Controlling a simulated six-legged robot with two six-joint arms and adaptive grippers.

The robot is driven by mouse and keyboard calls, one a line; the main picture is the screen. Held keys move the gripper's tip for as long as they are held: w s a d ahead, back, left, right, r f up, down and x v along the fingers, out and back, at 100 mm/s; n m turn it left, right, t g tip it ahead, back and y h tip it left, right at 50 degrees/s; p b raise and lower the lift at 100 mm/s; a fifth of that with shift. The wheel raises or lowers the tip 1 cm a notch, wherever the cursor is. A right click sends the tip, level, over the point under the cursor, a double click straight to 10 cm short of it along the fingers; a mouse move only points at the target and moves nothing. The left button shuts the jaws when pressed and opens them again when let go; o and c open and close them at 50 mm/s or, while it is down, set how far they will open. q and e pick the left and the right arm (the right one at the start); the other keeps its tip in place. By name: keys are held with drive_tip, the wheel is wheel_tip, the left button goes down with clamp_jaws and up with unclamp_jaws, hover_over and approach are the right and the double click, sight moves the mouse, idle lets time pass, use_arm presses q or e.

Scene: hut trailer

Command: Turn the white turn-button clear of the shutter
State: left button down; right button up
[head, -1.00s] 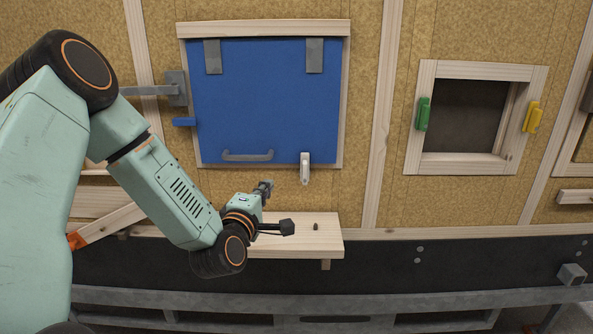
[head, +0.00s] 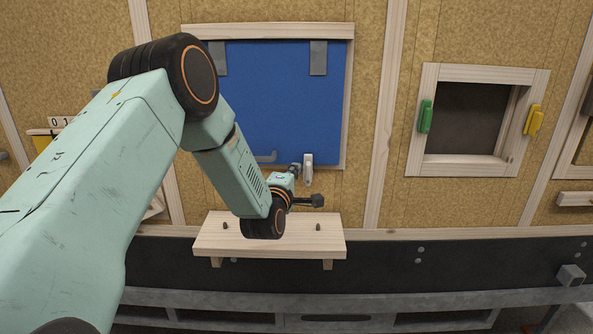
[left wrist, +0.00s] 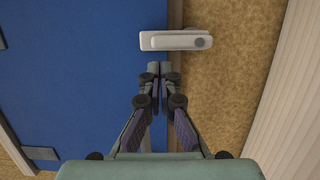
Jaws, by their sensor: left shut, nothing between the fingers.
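The white turn-button (head: 308,168) is upright at the lower right edge of the blue shutter (head: 285,100). In the left wrist view the turn-button (left wrist: 170,41) lies across the shutter's edge, one end over the blue face (left wrist: 80,70) and its grey round pivot end past the edge. My left gripper (head: 295,168) is just left of the turn-button in the head view. In the left wrist view its closed fingertips (left wrist: 160,66) are a small gap from the turn-button's side, with nothing held. My right gripper is out of view.
A wooden shelf (head: 210,243) with small dark pegs sits below the shutter. My left arm hides the shutter's left part and most of its handle (head: 266,157). To the right, a framed opening (head: 425,160) has green (head: 425,117) and yellow (head: 535,120) pieces on its sides.

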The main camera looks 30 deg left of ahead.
use_arm(q)
drive_tip(key=shift+w+d, duration=0.2)
drive_tip(key=shift+d, duration=0.35)
drive_tip(key=shift+w+a+f, duration=0.2)
drive_tip(key=shift+a, duration=0.05)
drive_tip(key=shift+s+d+r, duration=0.15)
drive_tip(key=shift+d+r, duration=0.1)
drive_tip(key=shift+r, duration=0.1)
drive_tip(key=shift+f+m, duration=0.1)
drive_tip(key=shift+m, duration=0.2)
drive_tip(key=shift+w+a, duration=0.1)
drive_tip(key=shift+w, duration=0.1)
